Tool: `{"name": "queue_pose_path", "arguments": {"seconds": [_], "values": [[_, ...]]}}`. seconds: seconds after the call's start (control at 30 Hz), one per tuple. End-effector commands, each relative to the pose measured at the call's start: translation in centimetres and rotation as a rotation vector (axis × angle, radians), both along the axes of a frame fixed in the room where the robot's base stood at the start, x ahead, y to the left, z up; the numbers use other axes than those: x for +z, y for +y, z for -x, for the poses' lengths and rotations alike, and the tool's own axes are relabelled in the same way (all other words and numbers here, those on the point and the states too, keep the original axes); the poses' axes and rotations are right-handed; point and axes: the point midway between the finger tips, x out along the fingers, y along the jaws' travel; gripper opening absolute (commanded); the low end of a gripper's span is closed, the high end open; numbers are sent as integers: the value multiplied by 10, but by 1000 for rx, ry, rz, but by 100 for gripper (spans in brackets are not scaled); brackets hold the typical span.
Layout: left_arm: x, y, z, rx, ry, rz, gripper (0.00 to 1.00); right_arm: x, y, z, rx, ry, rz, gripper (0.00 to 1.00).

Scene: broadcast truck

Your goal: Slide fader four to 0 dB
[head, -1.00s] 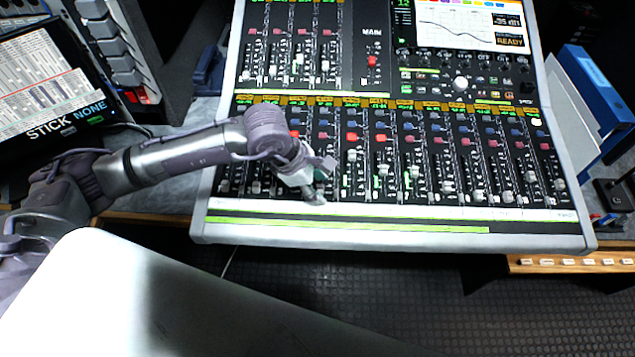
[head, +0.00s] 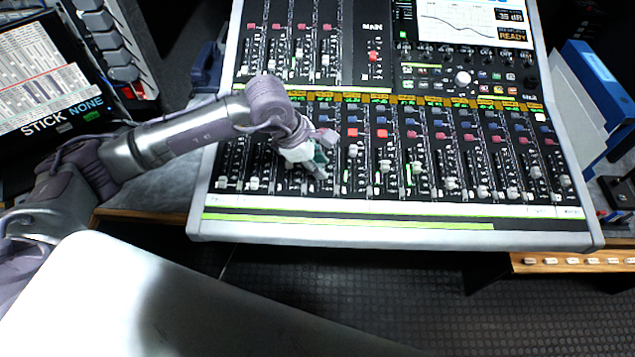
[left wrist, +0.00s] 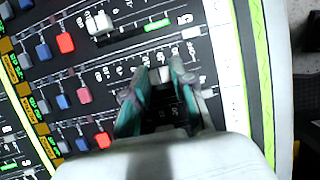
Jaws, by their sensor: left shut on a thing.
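The mixing console (head: 350,208) has a row of channel faders along its front. My left gripper (head: 321,172) is low over the fourth channel from the left and covers that fader's cap in the head view. In the left wrist view my left gripper (left wrist: 155,76) has its two teal fingers closed on a small pale cap, fader four (left wrist: 160,73). The printed scale runs beside the fingers; the cap's exact mark is hard to read. My right gripper is not in view.
The neighbouring fader five cap (head: 352,151) stands higher up its track, close right of my gripper; it also shows in the left wrist view (left wrist: 99,24). Several other caps line the row. A screen (head: 470,22) is at the back. A blue binder (head: 597,75) stands at the right.

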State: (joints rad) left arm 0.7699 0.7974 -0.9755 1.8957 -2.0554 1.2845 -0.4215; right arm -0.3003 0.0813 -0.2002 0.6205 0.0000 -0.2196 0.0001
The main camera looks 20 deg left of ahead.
Motion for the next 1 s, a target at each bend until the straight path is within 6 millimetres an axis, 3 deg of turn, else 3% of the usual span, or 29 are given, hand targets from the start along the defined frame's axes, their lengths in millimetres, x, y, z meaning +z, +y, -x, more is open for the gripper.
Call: {"name": "queue_pose_path", "arguments": {"seconds": [0.03,0.13,0.47,0.5,0.63,1.0], "values": [[-3,3,-13,5,-7,0,0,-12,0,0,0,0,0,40],[1,7,-26,3,-4,-1,0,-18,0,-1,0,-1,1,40],[5,8,-30,-1,0,2,0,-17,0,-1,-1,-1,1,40],[5,8,-30,-1,0,2,26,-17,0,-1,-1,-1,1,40],[5,8,-30,-1,1,1,48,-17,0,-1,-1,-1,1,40],[8,10,-29,0,-1,1,50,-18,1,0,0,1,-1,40]]}}
